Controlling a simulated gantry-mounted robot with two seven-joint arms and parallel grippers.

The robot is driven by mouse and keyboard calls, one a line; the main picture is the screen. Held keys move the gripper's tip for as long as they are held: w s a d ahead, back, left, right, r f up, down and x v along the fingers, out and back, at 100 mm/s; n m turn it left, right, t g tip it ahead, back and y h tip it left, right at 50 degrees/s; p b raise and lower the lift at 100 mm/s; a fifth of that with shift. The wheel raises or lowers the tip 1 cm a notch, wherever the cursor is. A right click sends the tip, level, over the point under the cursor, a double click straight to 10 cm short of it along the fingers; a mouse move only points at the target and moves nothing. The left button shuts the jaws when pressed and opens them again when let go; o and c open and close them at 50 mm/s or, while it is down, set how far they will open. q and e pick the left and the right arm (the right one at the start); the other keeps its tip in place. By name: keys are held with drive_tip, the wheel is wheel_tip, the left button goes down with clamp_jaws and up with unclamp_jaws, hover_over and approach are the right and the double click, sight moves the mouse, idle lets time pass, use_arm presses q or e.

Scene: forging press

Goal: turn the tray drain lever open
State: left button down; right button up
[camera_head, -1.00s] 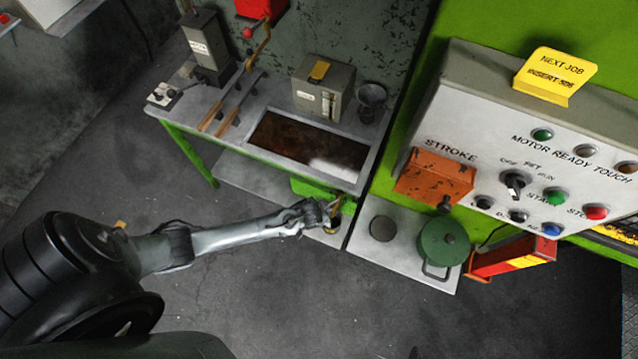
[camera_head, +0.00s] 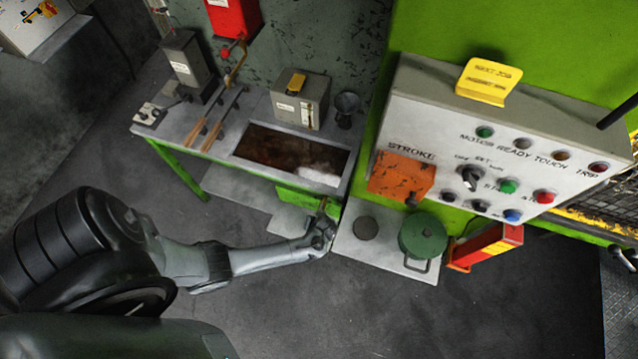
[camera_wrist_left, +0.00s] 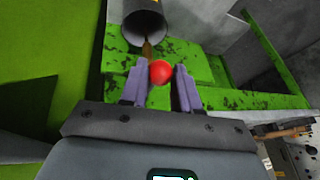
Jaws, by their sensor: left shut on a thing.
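The drain lever's red ball knob (camera_wrist_left: 161,73) shows in the left wrist view, between the two fingers of my left gripper (camera_wrist_left: 161,88). The gripper is shut on it. A short brownish stem (camera_wrist_left: 147,50) shows behind the knob, below a grey pipe end (camera_wrist_left: 145,24). In the head view my left gripper (camera_head: 322,233) is low at the right front corner of the bench, below the tray (camera_head: 285,179) with brown contents. The lever is too small and covered to make out there. My right gripper is not in view.
Green bench framework (camera_wrist_left: 215,70) surrounds the lever closely. In the head view a green lidded pot (camera_head: 423,238) and a dark disc (camera_head: 365,228) stand on a low plate right of my gripper. The control panel (camera_head: 440,130) is above them. Dark floor in front is clear.

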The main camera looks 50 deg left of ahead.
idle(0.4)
use_arm(q)
drive_tip(key=c, duration=1.1)
unclamp_jaws()
drive_tip(key=shift+r, duration=0.1)
drive_tip(key=shift+d+r, duration=0.15)
drive_tip(key=shift+r, duration=0.1)
drive_tip(key=p+v, duration=0.2)
drive_tip(key=v, duration=0.8)
drive_tip(key=shift+p, duration=0.4)
